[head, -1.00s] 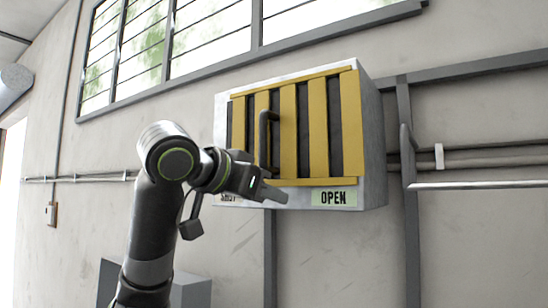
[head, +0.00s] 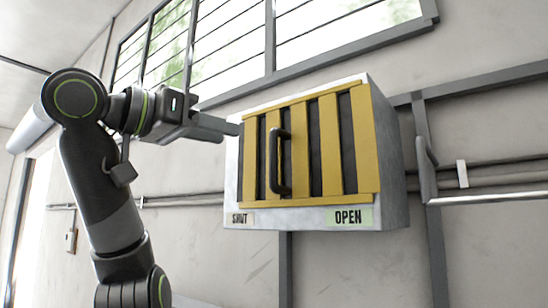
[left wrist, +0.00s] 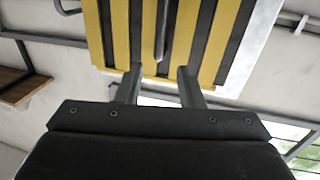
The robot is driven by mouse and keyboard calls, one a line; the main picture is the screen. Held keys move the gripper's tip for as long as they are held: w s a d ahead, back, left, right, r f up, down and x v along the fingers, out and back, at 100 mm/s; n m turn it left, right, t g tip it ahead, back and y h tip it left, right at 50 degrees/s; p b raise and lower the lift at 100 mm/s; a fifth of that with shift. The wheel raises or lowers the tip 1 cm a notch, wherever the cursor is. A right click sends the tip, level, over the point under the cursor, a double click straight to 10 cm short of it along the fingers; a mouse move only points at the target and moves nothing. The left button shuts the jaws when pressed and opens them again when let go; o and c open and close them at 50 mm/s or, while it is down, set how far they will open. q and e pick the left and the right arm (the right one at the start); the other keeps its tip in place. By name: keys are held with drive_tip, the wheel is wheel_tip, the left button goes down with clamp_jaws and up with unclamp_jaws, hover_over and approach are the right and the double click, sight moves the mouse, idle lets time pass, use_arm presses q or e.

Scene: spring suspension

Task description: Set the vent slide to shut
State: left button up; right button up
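The vent (head: 389,170) is a pale wall box with a yellow slatted front (head: 330,145) and dark gaps between the slats. A dark upright slide handle (head: 287,160) stands out left of the front's middle. A SHUT label (head: 240,219) sits at lower left and an OPEN label (head: 350,216) at lower right. My left gripper (head: 230,130) is beside the vent's upper left edge in the head view, apart from the handle. In the left wrist view its two fingers (left wrist: 158,86) are spread and empty, with the handle (left wrist: 162,30) beyond them. My right gripper is not in view.
A barred window (head: 235,50) is above the vent. Grey rails and pipes (head: 490,175) run along the wall to the right. A wooden shelf (left wrist: 15,85) shows at the left of the left wrist view. The wall below the vent is mostly clear.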

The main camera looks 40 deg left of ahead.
use_arm(q)
drive_tip(key=w+b, duration=0.2)
drive_tip(key=w, duration=0.2)
drive_tip(key=p, duration=0.4)
hover_over(273, 179)
drive_tip(key=shift+w+a, duration=0.25)
drive_tip(key=shift+w, duration=0.15)
clamp_jaws()
drive_tip(key=shift+a, duration=0.1)
